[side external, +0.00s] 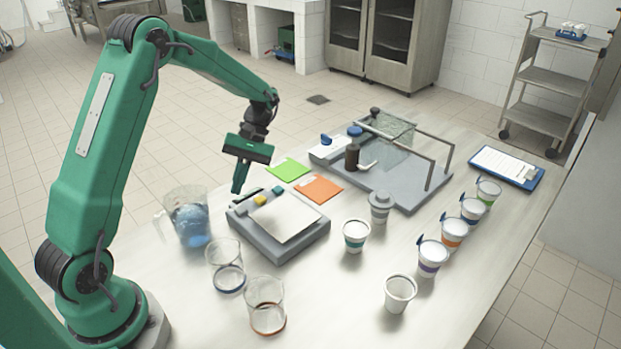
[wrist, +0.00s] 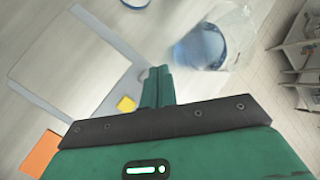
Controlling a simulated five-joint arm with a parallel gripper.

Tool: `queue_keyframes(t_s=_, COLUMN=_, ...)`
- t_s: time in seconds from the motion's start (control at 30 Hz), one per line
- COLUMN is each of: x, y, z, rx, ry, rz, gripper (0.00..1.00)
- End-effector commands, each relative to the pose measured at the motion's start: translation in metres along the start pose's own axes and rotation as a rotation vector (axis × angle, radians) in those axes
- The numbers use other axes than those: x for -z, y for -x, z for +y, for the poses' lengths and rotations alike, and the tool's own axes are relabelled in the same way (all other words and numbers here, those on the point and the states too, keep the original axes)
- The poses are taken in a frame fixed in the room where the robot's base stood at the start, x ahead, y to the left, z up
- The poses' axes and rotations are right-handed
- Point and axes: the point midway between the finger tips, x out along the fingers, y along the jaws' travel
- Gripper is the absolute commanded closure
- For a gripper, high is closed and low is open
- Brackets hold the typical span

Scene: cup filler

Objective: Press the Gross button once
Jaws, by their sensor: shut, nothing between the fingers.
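A grey scale (side external: 290,243) with a pale square plate stands on the table; the plate (wrist: 70,65) fills the left of the wrist view. Along its edge nearest my gripper are a yellow button (side external: 260,200), a blue button (side external: 277,190) and a dark strip. The yellow button (wrist: 126,104) also shows in the wrist view, left of my fingers. No label is readable, so I cannot tell which button is Gross. My gripper (side external: 238,188) is shut and empty, pointing down near the scale's button edge. Its fingers (wrist: 157,75) hide part of that edge; contact cannot be told.
A jug of blue liquid (side external: 190,218) stands close to the scale's left. Clear beakers (side external: 227,268) stand in front. Green (side external: 288,170) and orange (side external: 319,189) cards lie behind. Several cups and a grey fixture (side external: 410,185) stand to the right.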

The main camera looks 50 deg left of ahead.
Motion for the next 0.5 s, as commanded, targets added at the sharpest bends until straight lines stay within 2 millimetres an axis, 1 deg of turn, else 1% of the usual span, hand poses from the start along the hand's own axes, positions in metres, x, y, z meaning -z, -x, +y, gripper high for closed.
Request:
queue_keyframes(t_s=0.2, x=-0.0064, y=0.0111, z=-0.0054, rx=-0.001, ry=0.000, rz=0.001, gripper=1.00)
queue_keyframes(t_s=0.5, x=-0.0078, y=0.0131, z=-0.0065, rx=0.000, ry=0.000, rz=0.000, gripper=1.00)
